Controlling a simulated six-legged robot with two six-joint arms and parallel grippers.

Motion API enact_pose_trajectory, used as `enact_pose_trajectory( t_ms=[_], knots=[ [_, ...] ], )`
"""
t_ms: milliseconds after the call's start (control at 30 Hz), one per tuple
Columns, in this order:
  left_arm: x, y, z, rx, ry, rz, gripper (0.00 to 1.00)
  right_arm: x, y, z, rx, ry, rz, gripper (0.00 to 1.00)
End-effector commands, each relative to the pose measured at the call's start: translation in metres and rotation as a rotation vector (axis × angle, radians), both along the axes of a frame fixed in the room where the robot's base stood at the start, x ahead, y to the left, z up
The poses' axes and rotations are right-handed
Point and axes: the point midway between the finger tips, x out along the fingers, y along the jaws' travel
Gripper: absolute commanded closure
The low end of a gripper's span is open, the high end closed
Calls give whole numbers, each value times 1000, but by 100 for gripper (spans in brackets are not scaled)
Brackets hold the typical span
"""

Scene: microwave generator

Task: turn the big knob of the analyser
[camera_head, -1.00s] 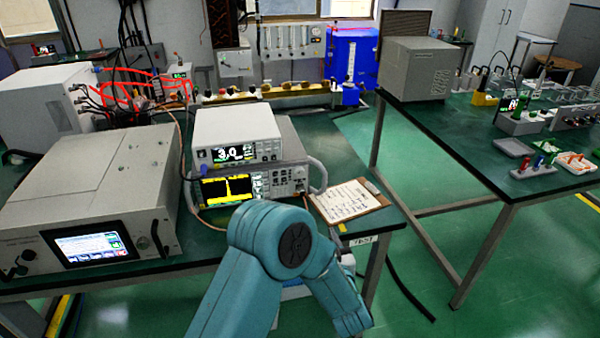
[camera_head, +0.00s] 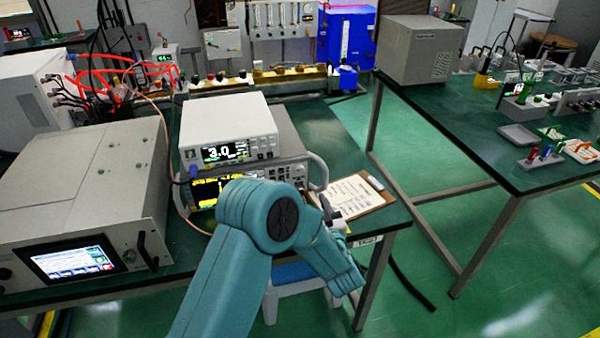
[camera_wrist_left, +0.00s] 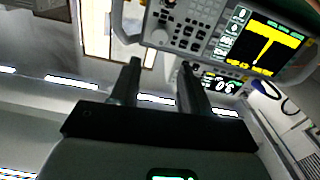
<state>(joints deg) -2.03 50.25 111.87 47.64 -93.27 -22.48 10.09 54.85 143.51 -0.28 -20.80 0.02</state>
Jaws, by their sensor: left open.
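The analyser (camera_head: 272,180) is the grey instrument with a yellow trace on its screen, under a white meter (camera_head: 228,132) reading about 3.0. My left arm covers part of its front in the head view. My right gripper is out of view.
A large grey instrument with a screen (camera_head: 75,258) stands left of the analyser. A clipboard (camera_head: 355,197) lies to the right on the green bench. A grey handle (camera_head: 319,171) sticks out at the analyser's right side. A second bench (camera_head: 460,135) stands further right across open floor.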

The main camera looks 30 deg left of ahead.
Motion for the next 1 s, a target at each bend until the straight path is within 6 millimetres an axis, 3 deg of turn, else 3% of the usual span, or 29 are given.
enact_pose_trajectory(
  t_ms=[300,500,933,967,1000],
  knots=[
    [49,59,2,1,-2,3,54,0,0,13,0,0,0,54],
    [72,85,1,1,-1,1,54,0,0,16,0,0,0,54],
    [82,97,0,1,1,-1,54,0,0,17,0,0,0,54],
    [82,97,0,1,1,-1,57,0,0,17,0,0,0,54],
    [82,97,0,1,1,-1,70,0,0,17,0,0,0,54]
  ],
)
